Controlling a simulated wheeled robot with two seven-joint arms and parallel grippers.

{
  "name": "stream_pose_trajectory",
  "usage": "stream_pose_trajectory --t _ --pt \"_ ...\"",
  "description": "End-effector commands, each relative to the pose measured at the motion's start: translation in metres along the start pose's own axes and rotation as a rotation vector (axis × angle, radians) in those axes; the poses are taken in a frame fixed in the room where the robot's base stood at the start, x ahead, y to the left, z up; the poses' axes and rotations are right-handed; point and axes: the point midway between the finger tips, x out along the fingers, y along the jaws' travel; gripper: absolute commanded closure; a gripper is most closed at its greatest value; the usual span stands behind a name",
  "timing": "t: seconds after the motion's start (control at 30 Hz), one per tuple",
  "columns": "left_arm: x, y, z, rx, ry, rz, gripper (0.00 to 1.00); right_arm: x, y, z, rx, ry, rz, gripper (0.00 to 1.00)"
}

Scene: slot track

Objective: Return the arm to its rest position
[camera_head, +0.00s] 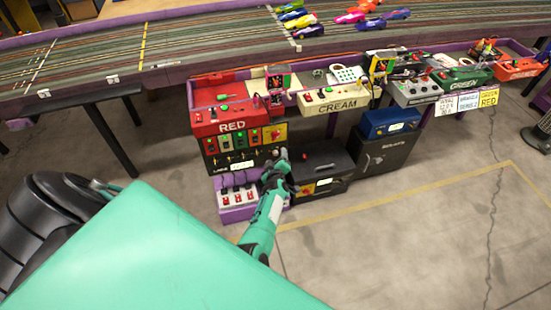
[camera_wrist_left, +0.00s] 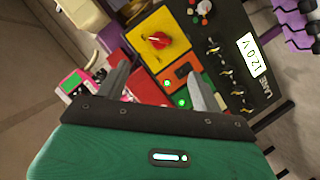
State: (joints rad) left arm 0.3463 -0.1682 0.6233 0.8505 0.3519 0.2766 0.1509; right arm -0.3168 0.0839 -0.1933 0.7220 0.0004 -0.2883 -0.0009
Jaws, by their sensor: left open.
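My left arm comes in from the lower left in the head view. My left gripper (camera_head: 276,160) is in front of the red control station (camera_head: 218,122), close to its lower panel of switches. In the left wrist view my left gripper (camera_wrist_left: 158,82) has its two fingers spread apart, with nothing held between them. Beyond the fingers are a yellow panel with a red knob (camera_wrist_left: 156,40) and lit green buttons (camera_wrist_left: 181,96). Whether the fingertips touch the panel is unclear. My right gripper is not in view.
A purple box with red switches (camera_head: 238,200) and a black case (camera_head: 322,165) stand beside the left gripper. The cream station (camera_head: 335,101) and slot track (camera_head: 200,45) with several toy cars lie behind.

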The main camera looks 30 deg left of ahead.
Motion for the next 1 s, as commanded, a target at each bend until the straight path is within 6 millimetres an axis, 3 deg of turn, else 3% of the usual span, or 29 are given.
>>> stream_pose_trajectory --t 0.5,0.63,0.77,1.0 --pt "0.000 0.000 0.000 0.001 0.000 0.000 0.33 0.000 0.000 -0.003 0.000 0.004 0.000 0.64" --pt "-0.008 -0.012 0.012 0.048 -0.039 0.002 0.33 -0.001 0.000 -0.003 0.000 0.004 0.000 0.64" --pt "-0.037 -0.051 0.055 0.208 -0.180 0.009 0.33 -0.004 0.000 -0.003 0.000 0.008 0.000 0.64" --pt "-0.141 -0.171 0.143 0.600 -0.541 0.018 0.33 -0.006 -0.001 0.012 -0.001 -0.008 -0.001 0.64"
